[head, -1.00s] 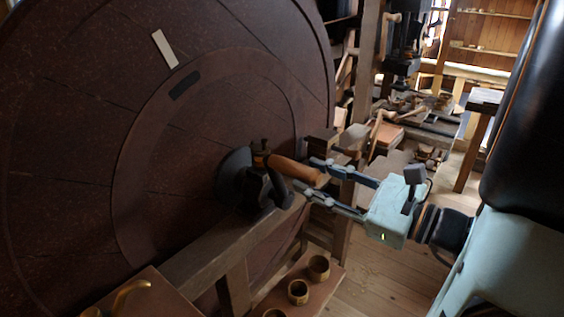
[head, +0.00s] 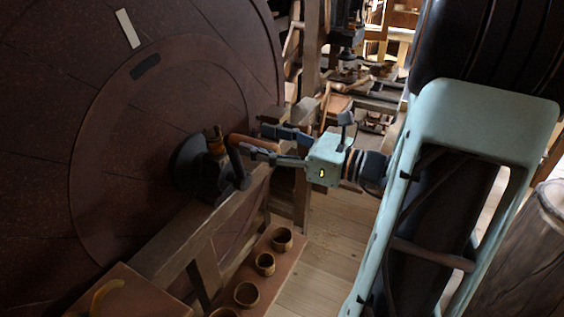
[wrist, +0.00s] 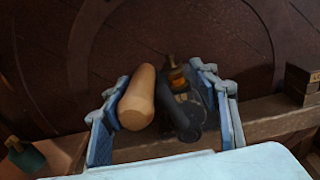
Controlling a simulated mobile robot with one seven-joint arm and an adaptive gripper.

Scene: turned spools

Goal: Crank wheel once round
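The large dark brown wheel (head: 110,95) fills the left of the head view, with a pale strip (head: 128,28) near its top. At its hub, a dark crank (head: 236,165) carries an orange-brown wooden handle (head: 246,141). My gripper (head: 258,142) is open, with its fingers on either side of the handle. In the wrist view the handle (wrist: 137,98) lies between the fingers, close to or touching the left one and well apart from the right one. The crank arm (wrist: 178,118) shows behind, nearer the right finger.
A wooden beam (head: 190,232) runs below the hub. Several small turned cups (head: 265,263) stand on a low board under it. A wooden box or ledge (head: 140,295) is at the lower left. A cluttered bench lies behind; bare plank floor (head: 330,245) shows right of the cups.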

